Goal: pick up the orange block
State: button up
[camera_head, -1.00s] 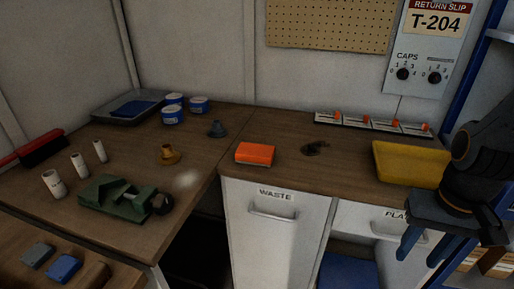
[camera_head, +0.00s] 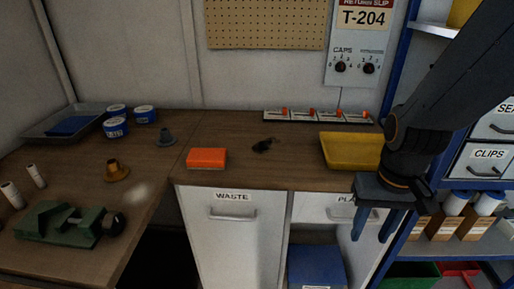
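The orange block (camera_head: 207,158) lies flat on the wooden worktop (camera_head: 230,181), near its front edge and above the drawer front marked WASTE. My gripper (camera_head: 371,224) is at the right, well apart from the block. It hangs in front of the worktop with its two blue fingers pointing down and a gap between them. Nothing shows between the fingers. The block is in full view.
A yellow tray (camera_head: 349,152) stands on the worktop between the block and my arm. A small dark item (camera_head: 264,145) lies right of the block. Bare worktop surrounds the block.

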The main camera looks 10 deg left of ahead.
aim_at(198, 158)
jog(key=k, duration=0.45)
jog(key=z, duration=0.5)
jog(key=i, duration=0.65)
jog(key=u, duration=2.6)
jog(key=i, duration=0.5)
